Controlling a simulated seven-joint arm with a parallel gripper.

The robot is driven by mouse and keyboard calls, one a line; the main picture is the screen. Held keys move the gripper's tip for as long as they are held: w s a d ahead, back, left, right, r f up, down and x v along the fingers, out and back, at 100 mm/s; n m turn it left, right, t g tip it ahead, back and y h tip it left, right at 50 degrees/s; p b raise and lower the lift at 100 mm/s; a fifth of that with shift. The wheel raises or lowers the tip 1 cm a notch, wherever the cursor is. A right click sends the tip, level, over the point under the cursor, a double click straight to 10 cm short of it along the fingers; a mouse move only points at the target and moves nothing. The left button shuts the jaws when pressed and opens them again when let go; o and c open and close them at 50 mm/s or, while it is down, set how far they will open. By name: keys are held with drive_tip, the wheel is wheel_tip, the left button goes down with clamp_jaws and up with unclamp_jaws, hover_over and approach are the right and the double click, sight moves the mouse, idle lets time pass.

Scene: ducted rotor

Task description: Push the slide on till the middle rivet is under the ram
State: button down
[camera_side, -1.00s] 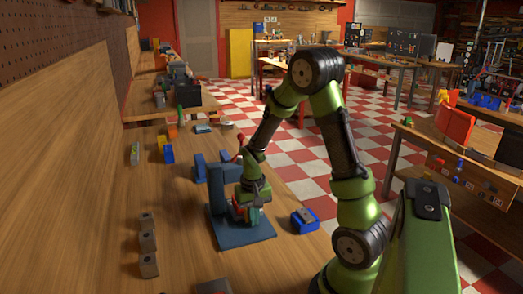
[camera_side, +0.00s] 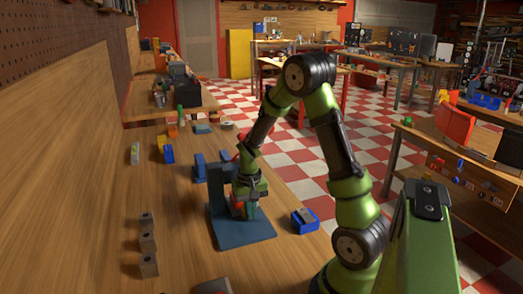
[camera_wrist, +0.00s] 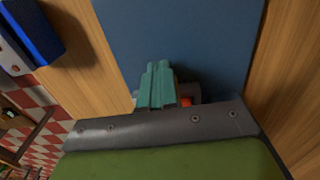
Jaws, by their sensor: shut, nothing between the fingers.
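A blue press stands on the bench in the side view, with an upright frame (camera_side: 216,190) and a flat base plate (camera_side: 248,236); the plate also fills the middle of the wrist view (camera_wrist: 195,35). My gripper (camera_side: 251,213) is low over the plate, in front of the frame. Its teal fingers (camera_wrist: 157,85) are together and empty in the wrist view. A small red part (camera_wrist: 186,101) shows just beside them, mostly hidden behind my gripper; red also shows beside my gripper in the side view. The slide, rivets and ram cannot be made out clearly.
A blue block with a grey top (camera_side: 304,220) sits right of the plate. Blue and yellow pieces (camera_side: 168,153) lie farther back. Bare bench (camera_side: 185,265) is clear at front left.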

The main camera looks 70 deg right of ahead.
drive_tip(key=shift+a, duration=0.1)
idle(0.3)
drive_tip(key=shift+s+a, duration=0.35)
drive_tip(key=shift+s, duration=0.1)
drive_tip(key=shift+r, duration=0.1)
wheel_tip(320, 180, up, 8)
idle(0.9)
drive_tip(key=s+a+r+n+t+y, duration=0.1)
drive_tip(key=s+a+r+n+t, duration=0.1)
drive_tip(key=a+r, duration=0.5)
drive_tip(key=s+a+r+n+t+y, duration=0.1)
drive_tip(key=s+a+r+n+t, duration=0.2)
drive_tip(key=a, duration=1)
wheel_tip(320, 180, up, 4)
drive_tip(key=shift+s+f+t, duration=0.1)
drive_tip(key=shift+s+t, duration=0.95)
drive_tip(key=shift+t, duration=0.05)
